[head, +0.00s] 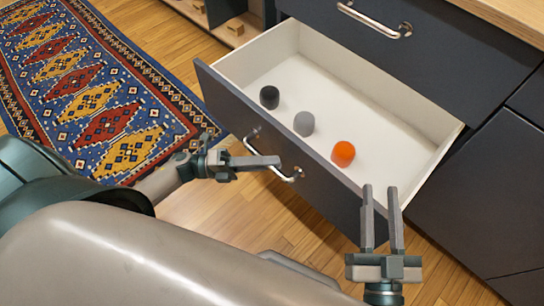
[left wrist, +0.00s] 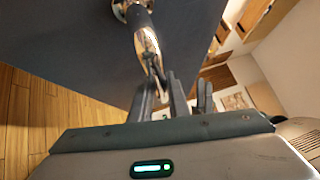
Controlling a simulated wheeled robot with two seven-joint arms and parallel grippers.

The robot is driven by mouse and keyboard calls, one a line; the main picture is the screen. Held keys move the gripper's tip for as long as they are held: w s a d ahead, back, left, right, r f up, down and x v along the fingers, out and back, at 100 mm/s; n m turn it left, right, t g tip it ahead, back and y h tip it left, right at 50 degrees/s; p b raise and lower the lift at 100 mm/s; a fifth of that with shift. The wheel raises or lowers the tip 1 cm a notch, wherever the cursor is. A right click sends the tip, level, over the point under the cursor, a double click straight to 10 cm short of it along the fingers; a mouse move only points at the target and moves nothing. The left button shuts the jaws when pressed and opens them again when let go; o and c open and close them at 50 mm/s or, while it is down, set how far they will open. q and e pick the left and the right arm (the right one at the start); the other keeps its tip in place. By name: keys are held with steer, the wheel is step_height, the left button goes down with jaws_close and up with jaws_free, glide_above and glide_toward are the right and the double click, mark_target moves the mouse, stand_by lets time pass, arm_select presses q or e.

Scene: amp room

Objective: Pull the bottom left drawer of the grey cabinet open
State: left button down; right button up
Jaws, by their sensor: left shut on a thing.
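The bottom left drawer (head: 330,185) of the grey cabinet (head: 470,185) is pulled well out, and its white inside shows in the head view. Its metal handle (head: 294,177) is on the dark front and also shows in the left wrist view (left wrist: 149,42). My left gripper (head: 276,162) is shut on this handle; its fingers also show in the left wrist view (left wrist: 162,92). My right gripper (head: 381,190) is open and empty, in front of the drawer's right part, with its fingers pointing up in the picture.
A black object (head: 269,97), a grey object (head: 304,123) and an orange object (head: 343,153) stand in the drawer. A drawer above (head: 440,50) is shut. A patterned rug (head: 85,95) lies at the left. Wooden floor (head: 235,215) shows in front.

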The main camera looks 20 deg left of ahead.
arm_select(q)
steer(key=shift+a, duration=0.1)
steer(key=c, duration=1.7)
jaws_free()
steer(key=shift+s+a, duration=0.1)
